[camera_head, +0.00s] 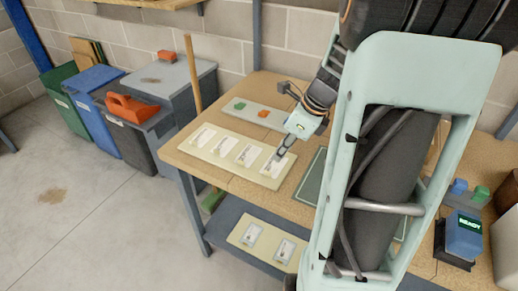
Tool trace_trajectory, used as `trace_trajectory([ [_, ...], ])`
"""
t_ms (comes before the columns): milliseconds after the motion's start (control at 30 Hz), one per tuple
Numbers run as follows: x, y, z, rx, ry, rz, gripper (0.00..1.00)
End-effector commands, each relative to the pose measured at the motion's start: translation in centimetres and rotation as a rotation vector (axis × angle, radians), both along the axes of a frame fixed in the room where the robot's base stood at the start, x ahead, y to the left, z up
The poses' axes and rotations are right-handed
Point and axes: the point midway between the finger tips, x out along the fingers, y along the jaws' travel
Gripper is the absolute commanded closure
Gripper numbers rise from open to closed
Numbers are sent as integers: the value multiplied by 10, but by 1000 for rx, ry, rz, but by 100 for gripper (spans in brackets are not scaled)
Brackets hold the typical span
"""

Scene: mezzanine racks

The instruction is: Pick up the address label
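Several white labels with dark print lie in a row on a cream board (213,154) on the wooden workbench; I cannot read which is the address label. The rightmost label (270,167) lies under and just beside the tip of my gripper (280,154). My gripper points down at that label, and its fingers look close together. Whether they touch or hold the label is too small to tell. Two more printed cards (252,233) (285,250) lie on a pale board on the lower shelf.
A grey tray (252,118) with a green and an orange piece lies behind the cream board. A dark green mat (312,178) lies to its right. A blue device (463,236) reading "READY" stands far right. Bins (100,90) stand on the floor at left.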

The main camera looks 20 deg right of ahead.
Motion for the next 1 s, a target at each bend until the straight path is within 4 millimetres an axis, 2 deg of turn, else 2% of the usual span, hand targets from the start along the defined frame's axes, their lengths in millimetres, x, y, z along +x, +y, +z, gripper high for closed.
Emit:
trace_trajectory([
  [167,-2,-10,-5,17,1,-67,88],
  [433,10,0,-43,19,2,-68,88],
  [667,15,4,-59,18,0,-67,88],
  [1000,28,16,-100,17,1,-67,88],
])
